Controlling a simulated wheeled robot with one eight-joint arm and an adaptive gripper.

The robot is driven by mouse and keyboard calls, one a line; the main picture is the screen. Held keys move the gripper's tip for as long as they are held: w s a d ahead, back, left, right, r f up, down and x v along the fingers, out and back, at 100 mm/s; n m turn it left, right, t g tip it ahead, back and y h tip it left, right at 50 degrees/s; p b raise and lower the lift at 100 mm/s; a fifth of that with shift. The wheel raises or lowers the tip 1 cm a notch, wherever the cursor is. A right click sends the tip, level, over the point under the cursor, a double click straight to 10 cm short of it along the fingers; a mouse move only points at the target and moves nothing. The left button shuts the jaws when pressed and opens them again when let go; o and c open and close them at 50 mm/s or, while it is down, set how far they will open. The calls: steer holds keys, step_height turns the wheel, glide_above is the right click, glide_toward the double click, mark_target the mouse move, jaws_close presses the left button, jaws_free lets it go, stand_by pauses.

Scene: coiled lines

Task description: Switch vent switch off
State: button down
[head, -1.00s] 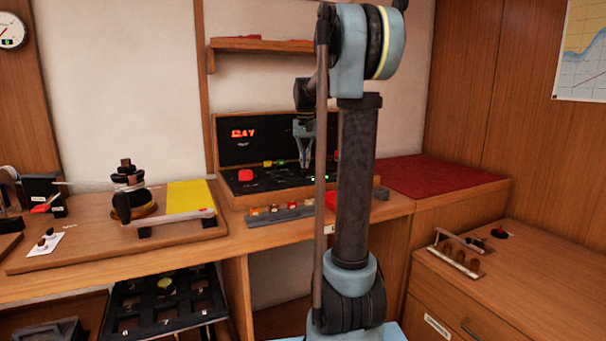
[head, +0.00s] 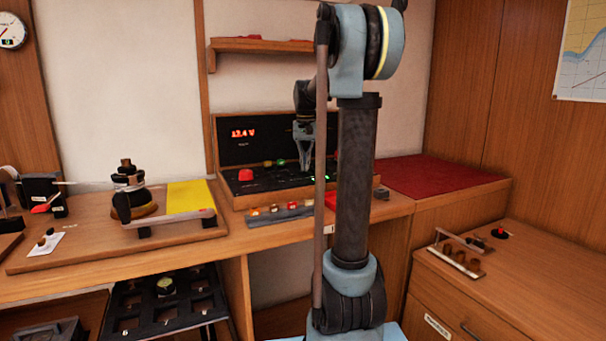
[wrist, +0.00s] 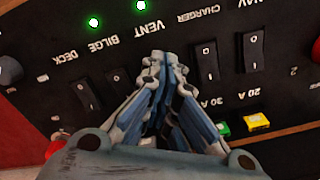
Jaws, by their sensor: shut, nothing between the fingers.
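The black switch panel (head: 262,186) stands on the desk under a red digital display. In the wrist view its labels appear upside down, including the VENT label (wrist: 148,30). My gripper (wrist: 163,60) is shut and empty, its fingertips just below that label in the picture. They hide the spot where the vent switch appears to be, so I cannot see its position or whether I touch it. A rocker switch (wrist: 88,97) shows to the left, and the charger switch (wrist: 204,62) to the right. A green lamp (wrist: 140,4) glows beyond VENT. My gripper (head: 305,168) points down at the panel in the head view.
Another rocker (wrist: 252,50) and green and yellow breakers (wrist: 257,121) lie right of the fingers. A red knob (head: 245,175) sits at the panel's left. A grey rack (head: 280,213) lies in front. A winch board (head: 185,236) stands to the left. A red mat (head: 440,178) is clear.

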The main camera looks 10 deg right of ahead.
steer(key=shift+f, duration=0.55)
stand_by(0.4)
steer(key=shift+r, duration=3.5)
